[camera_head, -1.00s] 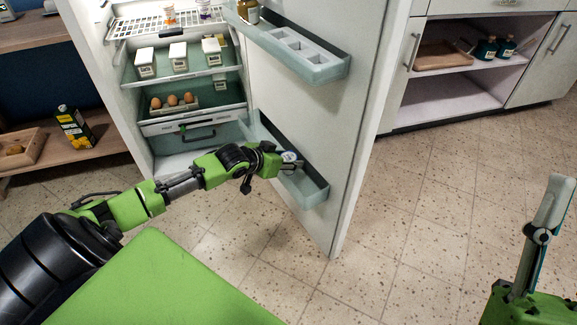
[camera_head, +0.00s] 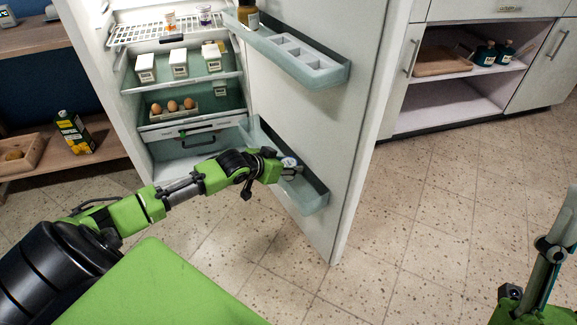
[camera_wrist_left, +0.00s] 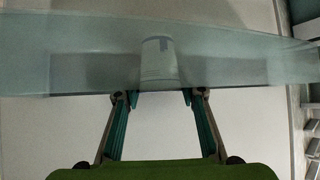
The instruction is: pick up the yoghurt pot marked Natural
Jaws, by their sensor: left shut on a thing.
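A small pale pot with a bluish lid (camera_head: 289,161) is at the lower door bin (camera_head: 312,202) of the open fridge. My left gripper (camera_head: 293,170) is at the bin and shut on this pot. In the left wrist view the pot (camera_wrist_left: 158,60) shows upright behind the translucent bin wall (camera_wrist_left: 85,75), between the two fingertips of the left gripper (camera_wrist_left: 159,97). Its label is too unclear to read. Part of my right arm shows at the right edge of the head view; its fingertips are not clearly seen.
The fridge door (camera_head: 330,135) stands open, with an upper bin (camera_head: 318,75) above my left gripper. Eggs (camera_head: 172,106) and white cartons (camera_head: 179,62) are inside the fridge. A juice carton (camera_head: 74,132) stands on the left shelf. The floor (camera_head: 440,220) to the right is clear.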

